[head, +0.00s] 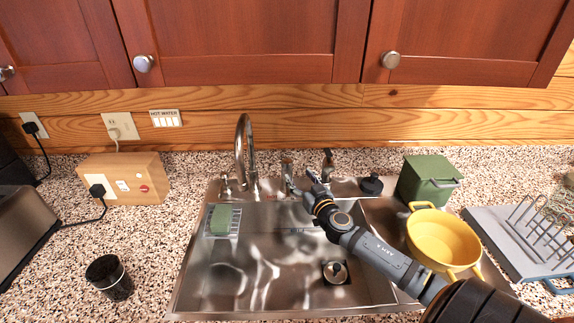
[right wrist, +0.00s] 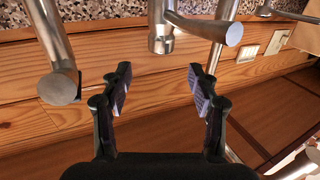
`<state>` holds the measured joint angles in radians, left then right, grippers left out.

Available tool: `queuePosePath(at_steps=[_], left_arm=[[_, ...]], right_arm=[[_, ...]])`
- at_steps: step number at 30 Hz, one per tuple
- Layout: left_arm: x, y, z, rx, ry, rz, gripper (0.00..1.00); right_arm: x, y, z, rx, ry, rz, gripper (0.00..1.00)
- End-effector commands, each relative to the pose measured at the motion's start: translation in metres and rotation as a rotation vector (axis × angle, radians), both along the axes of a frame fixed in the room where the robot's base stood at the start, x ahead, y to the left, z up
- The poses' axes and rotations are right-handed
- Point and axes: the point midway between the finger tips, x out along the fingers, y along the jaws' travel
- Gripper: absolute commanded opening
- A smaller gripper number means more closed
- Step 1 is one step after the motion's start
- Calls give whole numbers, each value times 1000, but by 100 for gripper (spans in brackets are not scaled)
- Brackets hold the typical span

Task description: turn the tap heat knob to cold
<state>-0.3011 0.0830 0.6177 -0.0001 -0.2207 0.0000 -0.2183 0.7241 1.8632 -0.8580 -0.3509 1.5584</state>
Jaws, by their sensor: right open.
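The steel tap (head: 245,150) has a tall arched spout at the back of the sink. A small steel knob with a short lever (head: 288,172) stands right of the spout, and I cannot read any hot or cold mark on it. In the right wrist view the knob (right wrist: 160,38) lies ahead of the fingers, with its lever pointing right. My right gripper (head: 302,187) is open in front of the knob; it also shows in the right wrist view (right wrist: 160,88). Its fingers are apart and nothing is between them. My left gripper is not in view.
Another steel fitting (head: 328,160) stands close right of the knob. A green sponge (head: 222,218) lies on a rack at the sink's left. A yellow pot (head: 443,238), a green box (head: 428,180) and a dish rack (head: 510,240) stand right. A black cup (head: 110,277) stands left.

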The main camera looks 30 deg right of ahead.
Motion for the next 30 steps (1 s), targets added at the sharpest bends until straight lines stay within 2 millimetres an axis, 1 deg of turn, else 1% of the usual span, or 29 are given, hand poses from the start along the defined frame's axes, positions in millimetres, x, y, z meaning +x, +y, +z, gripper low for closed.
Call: queuePosePath(at_steps=[2,8,12,15,20,27,29,30], left_arm=[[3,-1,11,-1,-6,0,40],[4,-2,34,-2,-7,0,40],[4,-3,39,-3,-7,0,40],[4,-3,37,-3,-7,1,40],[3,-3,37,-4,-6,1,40],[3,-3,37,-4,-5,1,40],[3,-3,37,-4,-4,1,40],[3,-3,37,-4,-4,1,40]], right_arm=[[10,-3,6,6,-3,-5,61],[50,-7,8,9,-2,-2,61],[75,-11,5,5,-2,0,61],[89,-14,2,4,-3,-1,61],[99,-15,1,3,0,1,61],[100,-15,1,2,0,2,61],[100,-15,1,2,0,2,54],[100,-15,1,2,0,2,48]])
